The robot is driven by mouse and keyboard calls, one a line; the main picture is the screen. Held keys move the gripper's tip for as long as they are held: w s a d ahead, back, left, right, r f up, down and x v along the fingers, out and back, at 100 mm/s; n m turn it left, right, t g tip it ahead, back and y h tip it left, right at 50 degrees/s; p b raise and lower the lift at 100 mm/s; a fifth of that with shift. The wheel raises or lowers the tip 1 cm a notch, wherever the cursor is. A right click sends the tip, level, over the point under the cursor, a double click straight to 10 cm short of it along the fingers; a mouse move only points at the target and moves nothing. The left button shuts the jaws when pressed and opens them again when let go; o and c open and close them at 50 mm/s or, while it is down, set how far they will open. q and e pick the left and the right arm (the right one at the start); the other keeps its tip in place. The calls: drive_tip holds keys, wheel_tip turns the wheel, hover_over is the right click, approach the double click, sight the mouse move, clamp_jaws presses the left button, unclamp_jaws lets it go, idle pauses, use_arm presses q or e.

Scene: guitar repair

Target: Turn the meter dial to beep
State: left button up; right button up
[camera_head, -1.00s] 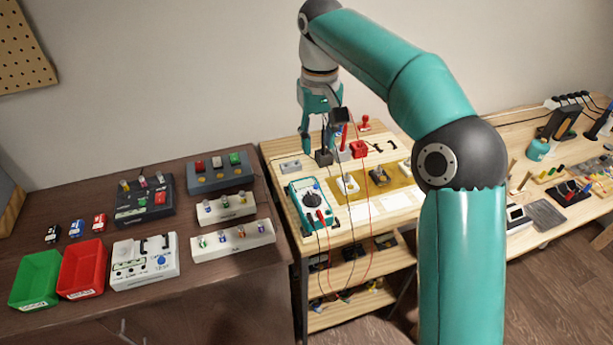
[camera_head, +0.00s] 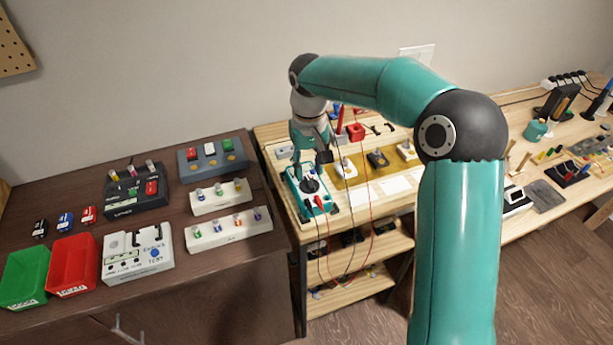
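The teal multimeter (camera_head: 297,202) lies on the light wooden bench at its left end. Its round black dial (camera_head: 310,186) faces up near the middle of the meter. Red and black leads run from its lower end. My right gripper (camera_head: 309,170) points down just above the upper part of the meter, with its fingers close to the dial. One finger shows left of the dial and a dark fingertip shows to the right, with a gap between. Whether a finger touches the dial is too small to tell. My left gripper is not in view.
Red and black cables hang over the bench front. The dark cabinet on the left holds a red bin (camera_head: 73,264), a green bin (camera_head: 24,277), a white tester (camera_head: 138,253) and several switch blocks.

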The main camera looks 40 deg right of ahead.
sight(309, 184)
drive_tip(key=shift+f, duration=1.45)
clamp_jaws()
drive_tip(key=shift+a, duration=0.1)
